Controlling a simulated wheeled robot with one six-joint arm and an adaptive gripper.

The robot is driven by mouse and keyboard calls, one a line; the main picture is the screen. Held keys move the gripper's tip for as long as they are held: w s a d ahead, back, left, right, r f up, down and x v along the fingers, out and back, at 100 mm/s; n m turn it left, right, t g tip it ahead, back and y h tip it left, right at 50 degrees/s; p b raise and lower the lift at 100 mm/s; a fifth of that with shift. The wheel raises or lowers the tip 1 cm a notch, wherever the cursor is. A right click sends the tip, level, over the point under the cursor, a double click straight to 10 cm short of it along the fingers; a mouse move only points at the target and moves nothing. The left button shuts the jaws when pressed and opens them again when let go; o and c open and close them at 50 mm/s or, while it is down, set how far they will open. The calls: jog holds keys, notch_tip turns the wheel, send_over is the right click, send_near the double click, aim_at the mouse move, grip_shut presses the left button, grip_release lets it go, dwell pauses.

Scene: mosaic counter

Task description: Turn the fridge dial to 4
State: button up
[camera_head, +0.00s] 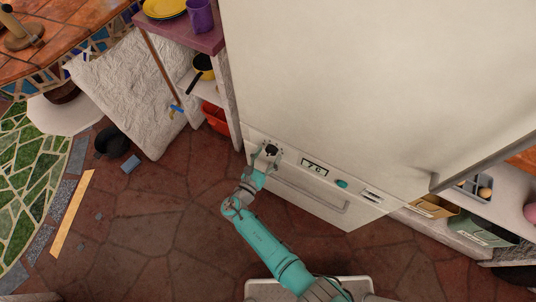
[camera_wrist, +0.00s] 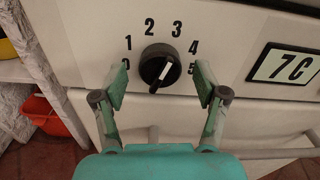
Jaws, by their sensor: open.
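The fridge (camera_head: 330,80) stands upright with a control strip along its lower front. Its black round dial (camera_wrist: 158,64) has a white mark slanting from upper right to lower left; which end is the pointer I cannot tell. Black numerals 0 to 5 curve around it, with the 4 (camera_wrist: 194,47) at its upper right. In the head view the dial (camera_head: 271,150) is small. My gripper (camera_wrist: 161,84) is open, with one finger on each side of the dial and none visibly touching it. The fingers partly cover the 0 and lie close to the 5.
A display reading 7C (camera_wrist: 288,66) is right of the dial. A long handle (camera_head: 312,195) runs below the strip. A shelf with a red bin (camera_head: 216,118) stands left of the fridge. Floor left of my arm is mostly clear.

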jog(key=shift+w+d, duration=0.1)
jog(key=c, duration=1.1)
jog(key=shift+c, duration=0.2)
jog(key=shift+m, duration=0.3)
jog(key=m, duration=0.3)
jog(key=shift+m, duration=2)
